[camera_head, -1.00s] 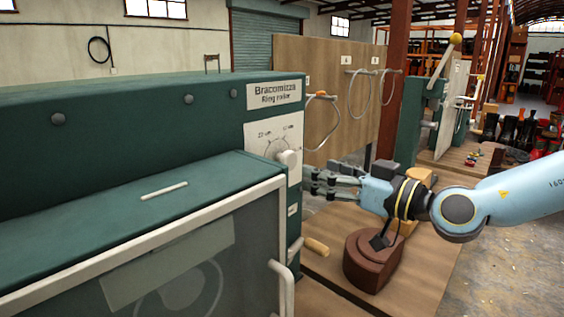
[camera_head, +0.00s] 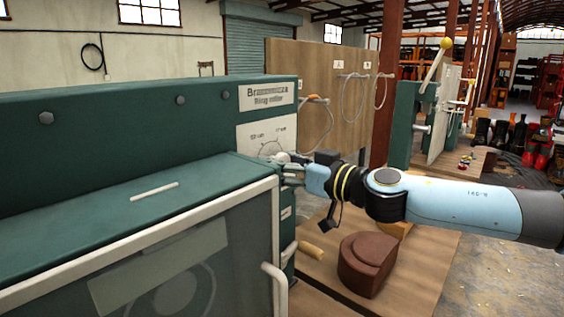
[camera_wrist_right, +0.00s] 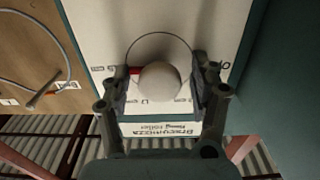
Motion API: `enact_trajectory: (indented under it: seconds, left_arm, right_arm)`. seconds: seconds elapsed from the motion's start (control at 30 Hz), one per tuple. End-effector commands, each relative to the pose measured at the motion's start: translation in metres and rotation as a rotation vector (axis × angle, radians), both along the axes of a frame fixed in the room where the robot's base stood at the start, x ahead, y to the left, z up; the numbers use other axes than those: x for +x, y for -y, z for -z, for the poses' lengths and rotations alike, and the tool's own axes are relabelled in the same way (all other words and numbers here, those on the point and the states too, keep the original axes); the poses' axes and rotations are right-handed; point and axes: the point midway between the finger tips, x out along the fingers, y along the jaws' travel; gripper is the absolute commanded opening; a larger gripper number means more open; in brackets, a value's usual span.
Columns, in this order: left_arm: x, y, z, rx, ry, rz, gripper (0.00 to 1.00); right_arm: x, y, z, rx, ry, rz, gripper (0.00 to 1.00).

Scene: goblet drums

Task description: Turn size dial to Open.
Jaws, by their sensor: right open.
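The size dial's pale round knob (camera_wrist_right: 160,82) sits on the white dial plate (camera_wrist_right: 92,20) of the green machine. In the right wrist view it lies between the two open fingers of my right gripper (camera_wrist_right: 158,88), with a small gap visible on each side. A red pointer shows at the knob's left in that view. In the head view the knob (camera_head: 282,158) is partly hidden by my right gripper (camera_head: 292,170), which reaches it from the right. My left gripper is not in view.
The green ring roller (camera_head: 120,125) fills the left, with a pale-framed guard and handle (camera_head: 274,285) in front. A brown round block (camera_head: 368,262) and a wooden handle (camera_head: 312,250) are below my right arm. A board with hanging rings (camera_head: 330,100) stands behind.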

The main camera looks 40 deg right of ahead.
Motion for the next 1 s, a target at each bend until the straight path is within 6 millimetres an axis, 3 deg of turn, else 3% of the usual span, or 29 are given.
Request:
enact_trajectory:
  seconds: [0.1, 0.53, 1.0]
  left_arm:
    - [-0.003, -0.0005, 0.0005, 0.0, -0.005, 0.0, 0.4]
    - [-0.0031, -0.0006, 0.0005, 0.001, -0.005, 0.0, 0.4]
    - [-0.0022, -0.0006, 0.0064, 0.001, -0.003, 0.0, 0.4]
  right_arm:
    - [-0.0001, 0.0001, 0.0002, 0.0, 0.0, 0.0, 0.59]
    - [-0.0003, 0.0, 0.0001, 0.0, 0.0, 0.0, 0.04]
    - [-0.0003, -0.0002, 0.0007, -0.13, 0.012, 0.0, 0.04]
